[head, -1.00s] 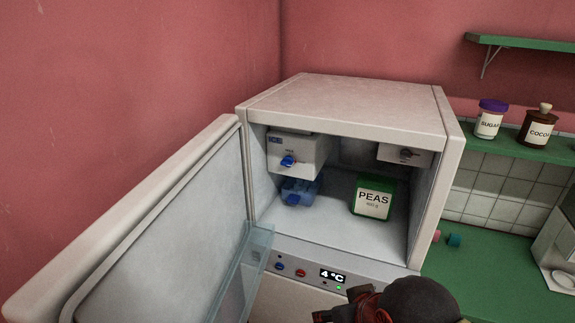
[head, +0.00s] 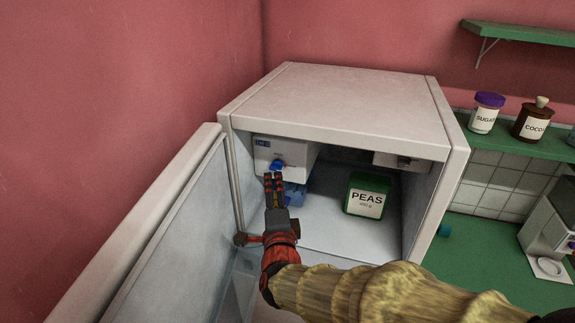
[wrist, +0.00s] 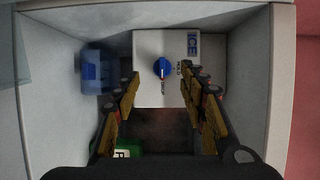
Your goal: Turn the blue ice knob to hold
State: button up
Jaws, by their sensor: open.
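The blue ice knob (head: 278,164) is on the front of the white ice box (head: 262,155) at the upper left inside the open compartment. In the wrist view the knob (wrist: 160,67) sits near the middle, with HOLD lettered to its right and DROP below it. A white mark on the knob appears to lie toward DROP. My gripper (head: 273,179) is just in front of and slightly below the knob in the head view. In the wrist view my gripper (wrist: 160,92) is open, its fingers apart on either side of the knob. It looks empty; contact is not visible.
A blue container (head: 295,194) sits below the ice box, partly behind my gripper. A green peas box (head: 367,196) stands to the right. Another white unit (head: 392,160) hangs at the upper right. The open door (head: 150,230) stands at the left.

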aim_at(274, 170)
jog(key=shift+m, duration=0.3)
jog(key=w, duration=0.8)
jog(key=shift+r, duration=0.1)
jog(key=shift+c, duration=0.9)
jog(key=c, duration=0.9)
